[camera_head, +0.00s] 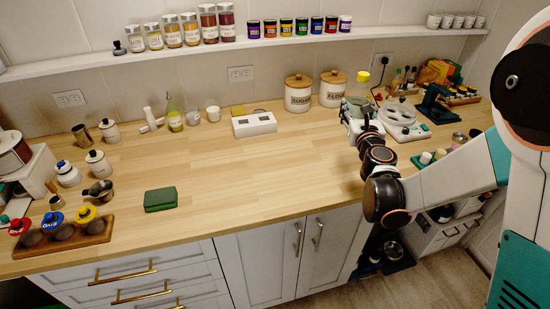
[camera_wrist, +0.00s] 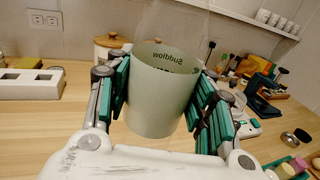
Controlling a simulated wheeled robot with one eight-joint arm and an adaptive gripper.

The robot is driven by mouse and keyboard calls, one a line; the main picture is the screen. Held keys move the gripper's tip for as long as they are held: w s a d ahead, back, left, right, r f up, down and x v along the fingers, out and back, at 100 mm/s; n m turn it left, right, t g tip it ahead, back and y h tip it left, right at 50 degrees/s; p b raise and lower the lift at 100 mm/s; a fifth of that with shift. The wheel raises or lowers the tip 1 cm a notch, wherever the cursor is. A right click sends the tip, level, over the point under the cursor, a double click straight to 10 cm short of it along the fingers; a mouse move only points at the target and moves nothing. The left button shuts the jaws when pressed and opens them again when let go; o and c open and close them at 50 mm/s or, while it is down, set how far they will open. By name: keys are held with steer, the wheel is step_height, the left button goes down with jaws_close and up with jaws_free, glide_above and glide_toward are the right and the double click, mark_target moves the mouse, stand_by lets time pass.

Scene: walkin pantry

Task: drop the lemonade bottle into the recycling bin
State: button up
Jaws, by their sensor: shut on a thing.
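My gripper (camera_head: 358,110) is shut on a clear bottle with a pale grey-green label and a yellow cap (camera_head: 362,76), which I take for the lemonade bottle. It is upright above the right part of the counter. In the wrist view, the fingers of my gripper (camera_wrist: 163,88) press on both sides of the bottle's label (camera_wrist: 160,100), and the clear upper part shows faintly above it. Lettering shows through the label's inside, reversed. I cannot make out a recycling bin for certain in either view.
The wooden counter (camera_head: 255,170) is clear in the middle, with a green sponge (camera_head: 160,199) on it. Sugar and flour jars (camera_head: 298,94) stand behind my gripper. A white scale (camera_head: 400,118) and dark green apparatus (camera_head: 434,105) stand right. Dark containers (camera_head: 398,258) are on the floor.

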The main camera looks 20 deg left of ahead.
steer(key=s+a+r+n+g+y, duration=0.1)
steer(key=s+a+r+n+y, duration=0.1)
steer(key=a, duration=1)
steer(key=s+a+r+n+g+y+p, duration=0.1)
steer(key=s+a+r+n+y, duration=0.15)
steer(key=a, duration=0.95)
steer(key=s+a+r+n+g+y, duration=0.1)
steer(key=s+a+g+y, duration=0.15)
steer(key=a, duration=0.95)
steer(key=shift+t, duration=0.45)
step_height(320, 180, down, 19)
steer(key=b, duration=0.5)
steer(key=shift+w+f, duration=0.1)
steer(key=shift+f, duration=0.1)
steer(key=shift+f+b, duration=0.15)
steer(key=shift+b, duration=0.2)
steer(key=o, duration=0.9)
